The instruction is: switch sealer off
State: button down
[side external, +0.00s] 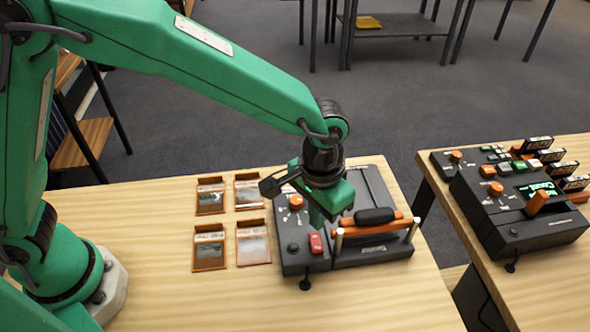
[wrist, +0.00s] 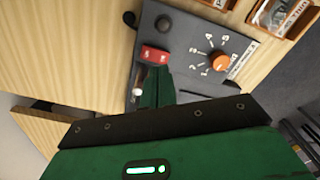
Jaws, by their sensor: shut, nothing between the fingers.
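The sealer (side external: 377,256) is a dark grey machine with a black and orange lever bar (side external: 374,217) across its front. On its left panel are a red rocker switch (side external: 316,243), a black round knob (side external: 292,247) and an orange dial (side external: 296,203). In the wrist view the red switch (wrist: 155,53) lies just beyond my fingertips, with the numbered orange dial (wrist: 218,62) to its right. I cannot tell which way the switch is tipped. My gripper (side external: 317,220) is shut and empty, above the panel between dial and switch; its green fingers also show in the wrist view (wrist: 155,92).
Several orange-framed label cards (side external: 209,247) lie on the wooden table (side external: 180,305) left of the sealer. Another dark machine (side external: 520,235) with a green display stands on a separate table at right, across a gap. The table's front area is clear.

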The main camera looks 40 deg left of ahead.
aim_at(314, 236)
jog(key=shift+r, duration=1.4)
jog(key=s+a+r+n+t+h, duration=0.1)
jog(key=a+r, duration=0.4)
jog(key=a, duration=0.4)
jog(key=s+a+r+t, duration=0.1)
jog(key=a+r, duration=0.4)
jog(key=a, duration=0.3)
jog(key=s+a+r+n+t+y, duration=0.1)
jog(key=s+a+r+n+t, duration=0.1)
jog(key=s+a, duration=0.8)
jog(key=a+t, duration=0.1)
jog(key=a, duration=0.2)
jog(key=shift+s+t, duration=0.15)
jog(key=shift+t, duration=0.15)
